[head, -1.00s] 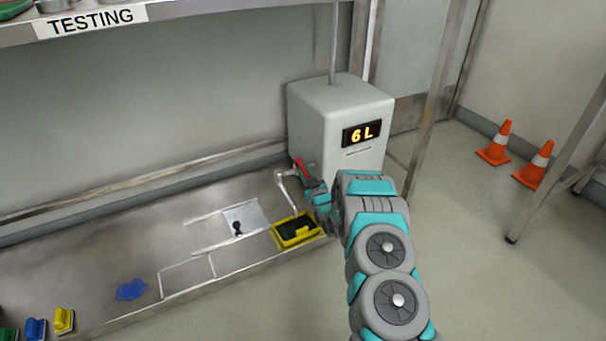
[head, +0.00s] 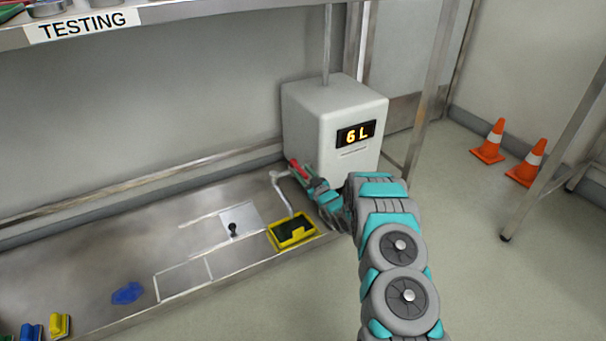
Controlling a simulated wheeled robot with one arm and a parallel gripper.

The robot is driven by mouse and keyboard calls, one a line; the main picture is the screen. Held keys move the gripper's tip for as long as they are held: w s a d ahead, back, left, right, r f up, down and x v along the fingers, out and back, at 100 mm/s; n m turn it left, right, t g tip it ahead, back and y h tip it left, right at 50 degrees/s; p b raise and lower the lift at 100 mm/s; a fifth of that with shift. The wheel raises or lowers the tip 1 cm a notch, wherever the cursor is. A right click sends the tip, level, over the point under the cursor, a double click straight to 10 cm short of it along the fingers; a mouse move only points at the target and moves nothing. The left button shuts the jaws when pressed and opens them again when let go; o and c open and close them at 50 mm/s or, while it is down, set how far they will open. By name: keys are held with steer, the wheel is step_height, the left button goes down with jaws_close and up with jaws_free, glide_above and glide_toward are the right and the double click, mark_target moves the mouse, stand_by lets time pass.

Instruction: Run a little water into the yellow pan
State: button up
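The yellow pan (head: 278,243), with a dark inside, stands on the steel counter near its front edge. A pale curved spout (head: 283,193) comes down from the grey tank and ends just above the pan. A red lever (head: 295,166) shows at the tank's lower left, beside the spout. My gripper (head: 306,178) is at the lever, above and to the right of the pan. Its fingers are too small and overlapped to tell whether they are open or touching the lever. I cannot make out any running water.
The grey tank (head: 313,126) reads 6 L. A drain plate (head: 243,214) with a black knob lies left of the pan. A blue patch (head: 127,293) and a yellow brush-like thing (head: 60,324) are further left. Orange cones (head: 489,141) stand on the floor at right.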

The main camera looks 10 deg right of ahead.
steer(key=shift+v, duration=3.9)
